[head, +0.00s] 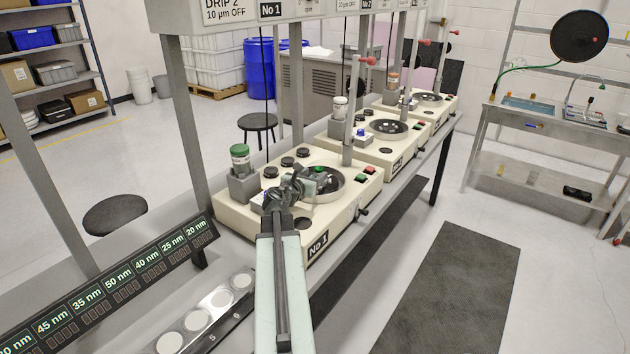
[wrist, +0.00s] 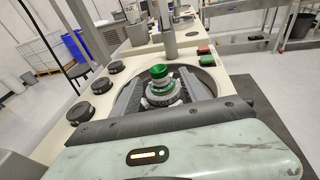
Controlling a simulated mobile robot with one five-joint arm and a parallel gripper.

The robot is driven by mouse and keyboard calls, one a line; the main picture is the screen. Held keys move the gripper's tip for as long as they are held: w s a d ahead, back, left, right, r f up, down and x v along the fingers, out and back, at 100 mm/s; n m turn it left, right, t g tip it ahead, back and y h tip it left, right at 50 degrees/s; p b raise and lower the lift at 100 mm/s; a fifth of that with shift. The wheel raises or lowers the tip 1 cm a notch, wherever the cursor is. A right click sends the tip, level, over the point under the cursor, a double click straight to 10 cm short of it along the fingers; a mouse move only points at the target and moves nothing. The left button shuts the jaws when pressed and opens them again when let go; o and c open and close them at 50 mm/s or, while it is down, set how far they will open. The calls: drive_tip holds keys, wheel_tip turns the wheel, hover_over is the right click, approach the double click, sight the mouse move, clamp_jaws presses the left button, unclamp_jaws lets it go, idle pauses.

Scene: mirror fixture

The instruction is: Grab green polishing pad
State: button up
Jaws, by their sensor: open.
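A round fixture with a green top (wrist: 160,72) and a grey ribbed body stands in the round basin of the nearest machine. In the wrist view, my gripper (wrist: 162,88) is open, with one dark finger on each side of this piece. I cannot tell whether the fingers touch it. In the head view, my gripper (head: 312,181) is over the basin (head: 330,190) and hides most of the piece; only a bit of green (head: 319,169) shows. Which green part is the polishing pad is not clear.
The machine No 1 (head: 345,206) has a green-capped bottle (head: 240,158) in a grey holder, black knobs and a vertical post (head: 352,110). Red and green buttons (wrist: 206,55) sit behind the basin. A rail with white discs (head: 198,319) lies left of my arm.

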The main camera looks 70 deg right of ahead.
drive_tip(key=shift+s+d+f+b, duration=0.1)
drive_tip(key=shift+d+f+b, duration=0.15)
drive_tip(key=shift+d, duration=1.05)
drive_tip(key=shift+s+d+f+b, duration=0.1)
drive_tip(key=shift+d+f+b, duration=0.2)
drive_tip(key=shift+d, duration=1)
drive_tip(key=shift+d+f+b, duration=0.2)
drive_tip(key=shift+d+b, duration=0.05)
drive_tip(key=shift+d, duration=1.05)
clamp_jaws()
